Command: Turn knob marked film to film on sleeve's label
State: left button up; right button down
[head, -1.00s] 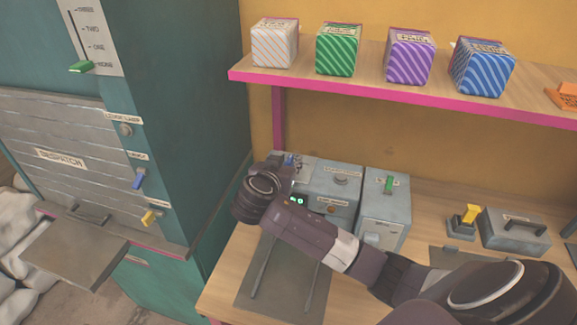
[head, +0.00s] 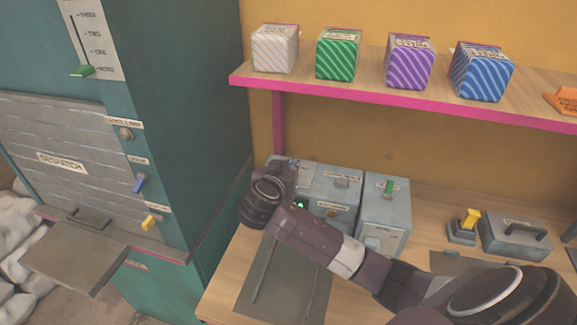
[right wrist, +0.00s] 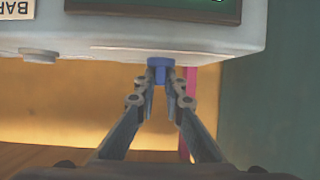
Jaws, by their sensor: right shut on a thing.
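My right gripper (head: 287,166) is at the grey machine (head: 335,184) at the back left of the bench. In the right wrist view its fingers (right wrist: 163,85) are shut on a small blue knob (right wrist: 159,69) on the pale housing (right wrist: 215,35). The knob's marking and pointer cannot be read, and my wrist hides much of the machine's left part in the head view. A green-lit display (head: 300,205) shows just past my wrist. I cannot make out a sleeve with a film label. My left gripper is not in view.
Striped boxes in white (head: 275,50), green (head: 337,55), purple (head: 410,62) and blue (head: 482,72) stand on the pink-edged shelf (head: 330,96). A grey unit with a green lever (head: 388,189) stands right of the machine. The teal despatch cabinet (head: 190,130) is at left.

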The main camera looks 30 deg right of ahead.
jog(key=n+t+y, duration=0.2)
jog(key=shift+s+d+f+n, duration=0.1)
jog(key=shift+s+d+n, duration=0.1)
jog(key=shift+n, duration=0.1)
jog(key=shift+d+n+t+y+p, duration=0.1)
jog(key=shift+n+t+y+p, duration=0.4)
jog(key=shift+n+y, duration=0.5)
jog(key=n+y+p, duration=0.1)
jog(key=n+t+y+p, duration=0.1)
jog(key=n+y, duration=0.1)
jog(key=shift+s+d+r, duration=0.1)
jog(key=shift+d+r, duration=0.1)
jog(key=shift+f+n+y+p, duration=0.1)
jog(key=shift+n+y+p, duration=0.75)
jog(key=shift+y, duration=0.55)
jog(key=c, duration=2)
grip_release()
